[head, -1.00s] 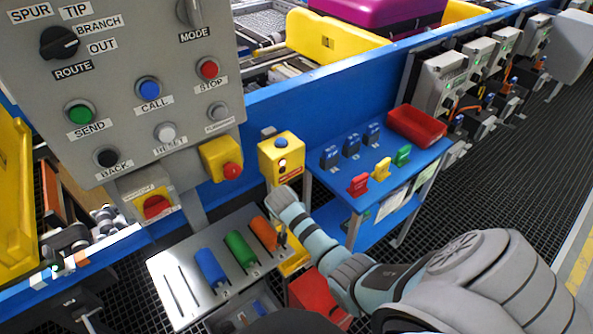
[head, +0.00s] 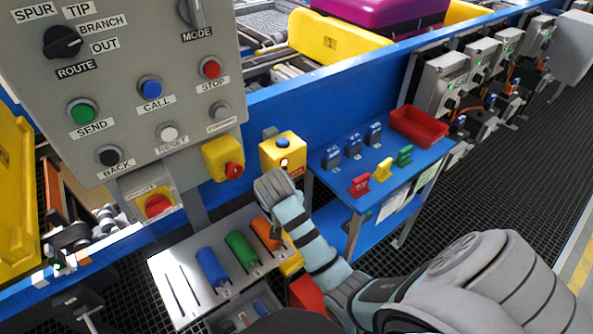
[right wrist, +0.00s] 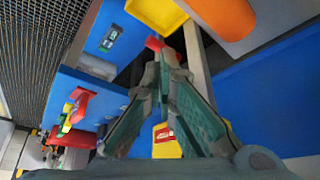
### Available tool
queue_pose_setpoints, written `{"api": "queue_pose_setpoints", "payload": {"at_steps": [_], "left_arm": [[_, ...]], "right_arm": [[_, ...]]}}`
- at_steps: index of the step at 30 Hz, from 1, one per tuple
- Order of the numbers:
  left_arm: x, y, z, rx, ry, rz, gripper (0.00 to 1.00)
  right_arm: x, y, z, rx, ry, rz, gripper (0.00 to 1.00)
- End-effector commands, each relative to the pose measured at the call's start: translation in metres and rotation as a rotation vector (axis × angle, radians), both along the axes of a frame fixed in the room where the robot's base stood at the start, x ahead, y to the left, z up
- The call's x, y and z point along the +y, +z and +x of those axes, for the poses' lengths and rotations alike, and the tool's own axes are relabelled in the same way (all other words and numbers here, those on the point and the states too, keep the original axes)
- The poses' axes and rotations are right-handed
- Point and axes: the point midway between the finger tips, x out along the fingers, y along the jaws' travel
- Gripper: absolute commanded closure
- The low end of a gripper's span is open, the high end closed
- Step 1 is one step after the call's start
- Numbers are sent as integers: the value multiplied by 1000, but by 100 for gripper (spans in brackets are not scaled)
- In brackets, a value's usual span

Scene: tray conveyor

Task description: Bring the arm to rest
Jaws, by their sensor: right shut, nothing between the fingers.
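My right arm comes in from the right in the head view, with its wrist in front of the yellow button box (head: 283,154). My right gripper (head: 277,231) is mostly hidden behind the wrist; a dark tip shows beside the orange handle (head: 264,229). Whether it touches the handle I cannot tell. In the right wrist view the gripper (right wrist: 164,62) has its fingertips together with nothing between them. The metal plate (head: 172,284) also carries a green handle (head: 241,249) and a blue handle (head: 211,268). My left gripper is not in view.
A grey control panel (head: 130,130) with buttons and knobs stands at the left. A blue side table (head: 335,178) holds coloured clips and a red bin (head: 418,125). The blue conveyor rail (head: 345,80) runs behind. Dark grating floor (head: 490,190) lies open at the right.

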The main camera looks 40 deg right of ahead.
Motion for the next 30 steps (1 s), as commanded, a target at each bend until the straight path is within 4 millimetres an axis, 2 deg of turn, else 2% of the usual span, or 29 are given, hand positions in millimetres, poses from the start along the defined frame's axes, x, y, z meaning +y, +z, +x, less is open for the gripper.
{"api": "queue_pose_setpoints", "payload": {"at_steps": [8, 11, 14, 18, 23, 27, 29, 30], "left_arm": [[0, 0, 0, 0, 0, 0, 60], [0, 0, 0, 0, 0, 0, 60], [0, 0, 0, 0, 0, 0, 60], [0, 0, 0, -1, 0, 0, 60], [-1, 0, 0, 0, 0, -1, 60], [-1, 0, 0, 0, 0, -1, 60], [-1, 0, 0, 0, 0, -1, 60], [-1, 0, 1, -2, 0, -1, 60]], "right_arm": [[0, 0, 0, 0, 1, 0, 100], [1, -10, -13, 17, 51, -4, 100], [7, -28, -46, 54, 183, -11, 100], [21, -48, -105, 107, 428, -24, 100], [38, -53, -167, 147, 688, -32, 100], [54, -45, -216, 167, 895, -37, 100], [59, -47, -228, 173, 959, -37, 100], [57, -64, -222, 181, 951, -32, 100]]}}
